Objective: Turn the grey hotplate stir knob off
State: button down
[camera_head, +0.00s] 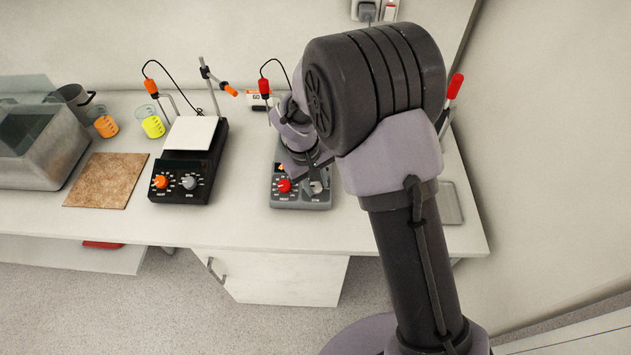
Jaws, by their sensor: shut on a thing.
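The grey hotplate (300,204) stands near the front edge of the bench, right of the black one. Its front panel shows a red knob (284,185) on the left and the stir knob (316,187) on the right. My gripper (317,180) comes down from above at the right side of this panel and is shut on the stir knob. The knob is small and partly covered by the fingers, so its pointer cannot be read. My arm hides most of the plate's top and back.
A black hotplate (182,170) with an orange and a grey knob stands to the left. Beakers of orange (106,125) and yellow (153,126) liquid, a brown mat (106,180) and a clear-topped tank (35,150) are further left. A grey tray (449,204) lies at the right.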

dwell(0.4)
jog(key=c, duration=1.1)
grip_release()
jog(key=shift+o, duration=0.2)
jog(key=shift+r, duration=0.1)
notch_tip(320, 180, up, 17)
jog(key=s+a+p, duration=0.1)
jog(key=a+p, duration=0.1)
jog(key=p, duration=0.2)
jog(key=shift+s+a, duration=0.15)
jog(key=shift+a, duration=0.25)
